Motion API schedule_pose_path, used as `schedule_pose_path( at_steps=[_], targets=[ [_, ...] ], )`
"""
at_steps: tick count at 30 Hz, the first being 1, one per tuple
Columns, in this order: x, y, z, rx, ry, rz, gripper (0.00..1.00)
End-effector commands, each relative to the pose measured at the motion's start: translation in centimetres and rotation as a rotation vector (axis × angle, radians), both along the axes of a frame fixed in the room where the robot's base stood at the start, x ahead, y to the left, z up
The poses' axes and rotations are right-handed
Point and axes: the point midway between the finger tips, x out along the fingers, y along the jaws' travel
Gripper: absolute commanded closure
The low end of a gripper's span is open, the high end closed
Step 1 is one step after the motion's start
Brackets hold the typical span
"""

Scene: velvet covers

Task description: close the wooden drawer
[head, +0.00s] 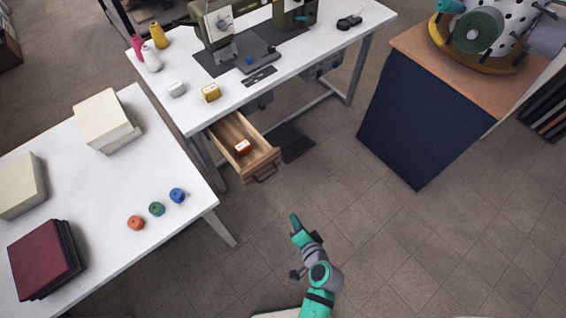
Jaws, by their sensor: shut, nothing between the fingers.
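The wooden drawer (262,163) is pulled out from under the white sewing table (213,118). A small red box (243,147) with a pale label lies inside it. The drawer's front faces the lower right and carries a dark handle (265,173). My gripper (294,217) is shut and empty. In the picture it is below and a little right of the drawer front, apart from it, at the end of my teal and grey arm. The fingertips are small here and their height above the floor is hard to judge.
Another white table (190,223) at left holds books and several thread spools, its leg (221,229) near the drawer. A dark blue cabinet (415,130) with a wooden top stands at right. A dark pedal (291,143) lies behind the drawer. The tiled floor around my gripper is clear.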

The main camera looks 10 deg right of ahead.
Motion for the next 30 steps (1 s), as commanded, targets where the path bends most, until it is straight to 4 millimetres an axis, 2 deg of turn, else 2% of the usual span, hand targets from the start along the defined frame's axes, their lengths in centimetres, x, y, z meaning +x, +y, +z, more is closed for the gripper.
schedule_pose_path(
  at_steps=[1, 6, 10, 15, 18, 23, 30],
  targets=[
    [1.6, -0.9, 0.6, 0.056, -0.015, 0.0, 1.0],
    [5.5, -2.9, 3.3, 0.246, -0.063, 0.041, 1.0],
    [7.4, -4.3, 5.9, 0.355, -0.107, 0.087, 1.0],
    [8.4, -5.5, 8.1, 0.425, -0.144, 0.13, 1.0],
    [8.7, -5.6, 8.6, 0.44, -0.151, 0.141, 1.0],
    [9.8, -4.9, 8.2, 0.442, -0.151, 0.145, 1.0],
    [13.3, -2.9, 6.9, 0.442, -0.15, 0.145, 1.0]
  ],
)
